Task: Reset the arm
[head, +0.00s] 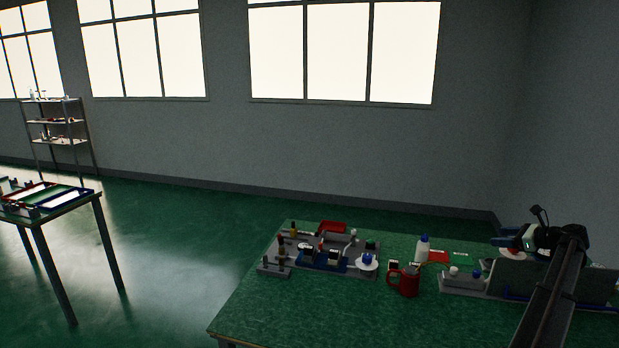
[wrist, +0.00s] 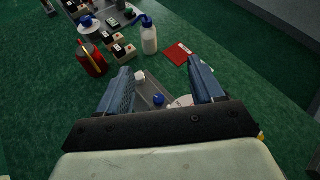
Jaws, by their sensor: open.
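My gripper (head: 508,241) is at the right of the head view, above the right end of the green bench (head: 290,305). In the wrist view my gripper (wrist: 166,92) has its two blue fingers wide apart, with nothing held between them. Below and beyond the fingers is a grey tray (wrist: 152,92) with a white knob and a blue knob. My arm runs from the lower right of the head view up to the gripper and hides part of the bench there.
A red mug (head: 405,282), a white bottle with a blue cap (head: 422,249) and a red card (wrist: 177,54) stand or lie left of my gripper. A grey fixture board (head: 275,268) with several parts is farther left. The bench's front left is clear.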

